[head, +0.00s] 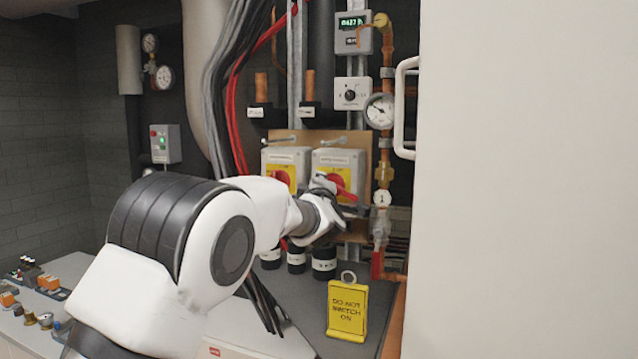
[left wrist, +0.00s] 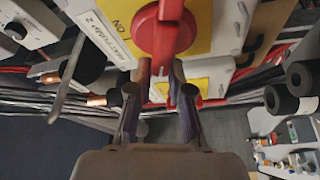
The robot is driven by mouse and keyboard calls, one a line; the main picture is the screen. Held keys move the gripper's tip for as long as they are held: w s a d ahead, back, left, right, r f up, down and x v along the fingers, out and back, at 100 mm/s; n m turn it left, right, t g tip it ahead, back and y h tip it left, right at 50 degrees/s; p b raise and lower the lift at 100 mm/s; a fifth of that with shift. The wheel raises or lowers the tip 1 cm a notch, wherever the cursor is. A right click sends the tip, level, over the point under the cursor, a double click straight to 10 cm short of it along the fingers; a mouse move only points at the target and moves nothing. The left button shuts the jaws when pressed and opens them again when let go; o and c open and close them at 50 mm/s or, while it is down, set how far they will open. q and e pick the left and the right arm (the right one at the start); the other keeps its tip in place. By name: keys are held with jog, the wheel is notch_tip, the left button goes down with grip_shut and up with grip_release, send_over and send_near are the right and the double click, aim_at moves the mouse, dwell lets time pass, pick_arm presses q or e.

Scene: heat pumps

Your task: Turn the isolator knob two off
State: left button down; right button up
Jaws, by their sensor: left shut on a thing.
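The isolator box labelled 2 (head: 338,158) is on the back board at the right, with a red knob (head: 344,183) on a yellow plate. In the left wrist view this red knob (left wrist: 162,35) is large, with its grip bar pointing up the picture and "ON" upside down on the plate beside it. My left gripper (head: 330,202) is at the knob, and its fingers (left wrist: 161,78) are shut on it. My arm hides part of the box. The other isolator (head: 286,160), with its own red knob (head: 282,177), is just left. My right gripper is not in view.
A yellow "do not switch on" tag (head: 347,310) stands on the grey surface (head: 300,300). Copper pipes and a gauge (head: 379,111) are right of the boxes. A white door (head: 530,180) with a handle fills the right side. Dark and red cables hang at left.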

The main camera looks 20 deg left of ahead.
pick_arm(q)
jog(key=shift+f+n+g+p, duration=0.2)
jog(key=shift+n+g, duration=0.15)
jog(key=shift+n, duration=0.55)
jog(key=shift+f+n+g+p, duration=0.2)
jog(key=shift+n+g, duration=0.15)
jog(key=shift+n, duration=0.55)
jog(key=c, duration=1.1)
grip_release()
jog(key=shift+w+f, duration=0.1)
jog(key=shift+w, duration=0.05)
jog(key=shift+w, duration=0.1)
